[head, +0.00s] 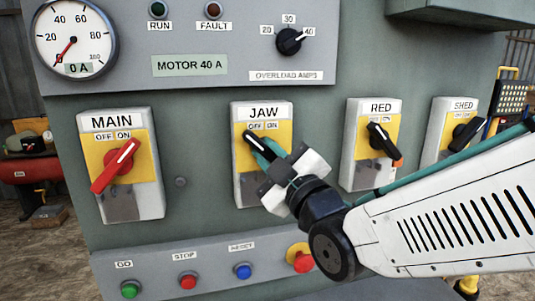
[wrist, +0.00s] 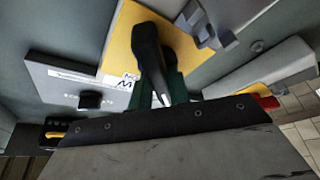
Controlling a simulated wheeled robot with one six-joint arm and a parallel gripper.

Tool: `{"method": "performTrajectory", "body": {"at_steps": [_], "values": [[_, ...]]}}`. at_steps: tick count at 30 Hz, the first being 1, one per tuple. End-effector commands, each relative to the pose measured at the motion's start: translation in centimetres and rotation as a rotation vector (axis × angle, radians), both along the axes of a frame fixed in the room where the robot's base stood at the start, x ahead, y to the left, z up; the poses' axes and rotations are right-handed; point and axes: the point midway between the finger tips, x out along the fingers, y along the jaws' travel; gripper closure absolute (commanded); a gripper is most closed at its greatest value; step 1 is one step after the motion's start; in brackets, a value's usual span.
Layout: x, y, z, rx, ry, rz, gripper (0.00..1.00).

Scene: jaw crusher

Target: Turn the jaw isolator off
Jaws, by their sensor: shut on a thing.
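The jaw isolator is a white box (head: 241,172) with a yellow plate, labelled JAW, with OFF at left and ON at right. Its black handle (head: 254,140) points up and left, toward the OFF mark. My gripper (head: 266,150) is shut on this handle, with teal fingers beside it. The gripper and wrist hide the lower right of the box and the handle's other end. In the wrist view the black handle (wrist: 146,48) stands between the dark fingers in front of the yellow plate (wrist: 120,38).
The MAIN isolator (head: 146,193) with a red handle is at left. The RED isolator (head: 360,148) and SHED isolator (head: 440,132) are at right, behind my arm. Buttons, including a stop button (head: 188,282), line the panel below. An overload dial (head: 288,41) is above.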

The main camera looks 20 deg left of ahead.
Motion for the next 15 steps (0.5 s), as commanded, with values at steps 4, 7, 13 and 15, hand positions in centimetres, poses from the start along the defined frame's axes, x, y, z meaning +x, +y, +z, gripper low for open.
{"method": "performTrajectory", "body": {"at_steps": [4,7,13,15], "values": [[-0.06,0.05,-0.06,-0.010,-0.006,0.002,1.00],[-0.06,0.06,-0.05,-0.010,-0.006,0.002,1.00],[-0.07,0.07,-0.06,-0.010,-0.006,0.002,1.00],[-0.07,0.07,-0.06,-0.010,-0.006,0.002,0.62]]}}
